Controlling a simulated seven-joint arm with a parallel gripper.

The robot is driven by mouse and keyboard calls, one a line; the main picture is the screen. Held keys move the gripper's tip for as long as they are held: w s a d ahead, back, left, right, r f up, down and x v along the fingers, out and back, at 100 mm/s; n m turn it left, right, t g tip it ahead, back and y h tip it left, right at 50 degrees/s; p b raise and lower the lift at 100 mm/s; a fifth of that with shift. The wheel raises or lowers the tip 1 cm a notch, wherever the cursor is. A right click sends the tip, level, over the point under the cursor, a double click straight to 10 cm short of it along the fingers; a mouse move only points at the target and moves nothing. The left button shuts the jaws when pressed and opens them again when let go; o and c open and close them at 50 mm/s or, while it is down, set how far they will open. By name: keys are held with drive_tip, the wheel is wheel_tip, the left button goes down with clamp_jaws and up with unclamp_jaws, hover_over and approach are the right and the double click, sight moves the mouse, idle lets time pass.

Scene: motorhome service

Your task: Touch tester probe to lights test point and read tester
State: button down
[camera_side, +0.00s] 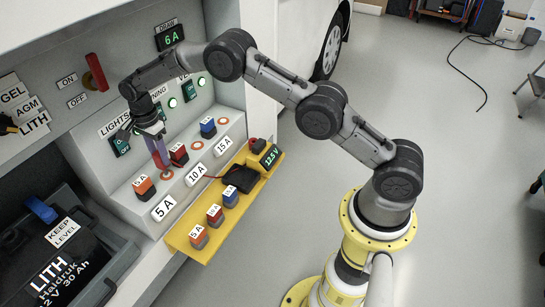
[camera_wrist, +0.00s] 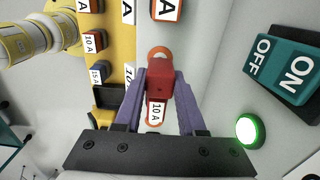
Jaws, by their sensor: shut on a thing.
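The LIGHTS label (camera_side: 114,128) is above the ledge's left part.
Orange (camera_side: 145,188), red (camera_side: 179,155) and blue (camera_side: 208,128) fuses stand on the ledge close to my fingers. Spare fuses (camera_side: 215,215) stand on the yellow shelf (camera_side: 185,243). A switch (camera_wrist: 285,68) and green lamp (camera_wrist: 248,130) are beside my gripper. A display (camera_side: 171,37) reads 6 A.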

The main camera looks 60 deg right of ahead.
drive_tip(key=shift+r, duration=4)
drive_tip(key=shift+w+d+r, duration=0.15)
drive_tip(key=shift+d+r, duration=0.1)
drive_tip(key=shift+r, duration=0.15)
drive_tip(key=s+d+f+n, duration=0.3)
drive_tip(key=s+n, duration=0.6)
drive_tip(key=s, duration=0.1)
drive_tip(key=s+d+f+n, duration=0.3)
drive_tip(key=s+f+n, duration=0.1)
drive_tip(key=s+n, duration=0.5)
drive_tip(key=shift+s+d, duration=0.3)
drive_tip(key=shift+s, duration=0.5)
